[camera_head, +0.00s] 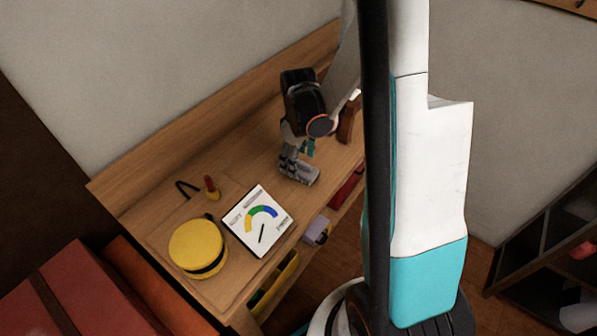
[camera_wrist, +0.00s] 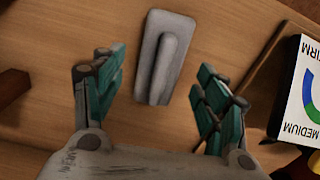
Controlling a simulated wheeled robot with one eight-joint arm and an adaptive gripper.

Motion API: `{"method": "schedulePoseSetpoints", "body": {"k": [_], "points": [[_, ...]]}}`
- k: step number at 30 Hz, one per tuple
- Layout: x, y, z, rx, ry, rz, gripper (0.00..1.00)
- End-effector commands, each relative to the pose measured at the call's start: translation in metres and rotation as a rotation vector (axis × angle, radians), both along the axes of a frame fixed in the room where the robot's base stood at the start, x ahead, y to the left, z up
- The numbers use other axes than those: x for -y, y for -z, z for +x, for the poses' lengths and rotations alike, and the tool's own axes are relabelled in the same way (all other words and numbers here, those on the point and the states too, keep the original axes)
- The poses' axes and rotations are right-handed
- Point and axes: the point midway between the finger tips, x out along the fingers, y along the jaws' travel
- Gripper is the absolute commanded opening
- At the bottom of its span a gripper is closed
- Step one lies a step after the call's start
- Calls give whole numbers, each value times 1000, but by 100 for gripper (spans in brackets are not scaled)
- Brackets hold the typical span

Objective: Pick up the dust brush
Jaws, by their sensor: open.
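The dust brush, a grey flat piece with a raised rounded handle, lies on the wooden table top (camera_head: 232,290). In the wrist view the dust brush (camera_wrist: 165,58) is at the upper middle, ahead of and between my fingers. My gripper (camera_wrist: 160,90) is open, with teal and grey fingers on either side and nothing visibly held. In the head view my gripper (camera_head: 298,150) is low over the table, close to the grey brush (camera_head: 303,176), partly covering it. Whether any finger touches the brush I cannot tell.
A white box with a coloured gauge (camera_head: 258,221) lies left of my gripper in the head view, and at right in the wrist view (camera_wrist: 305,95). A yellow round hat (camera_head: 196,246), a small red and gold item (camera_head: 211,187) and a dark curved item (camera_head: 187,189) are farther left.

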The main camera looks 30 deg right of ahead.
Motion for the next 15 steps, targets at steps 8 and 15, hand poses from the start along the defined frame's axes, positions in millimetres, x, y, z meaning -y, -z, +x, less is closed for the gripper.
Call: {"method": "schedulePoseSetpoints", "body": {"k": [8,15], "points": [[0,21,0,0,0,0,67],[0,21,0,0,0,0,37]]}}
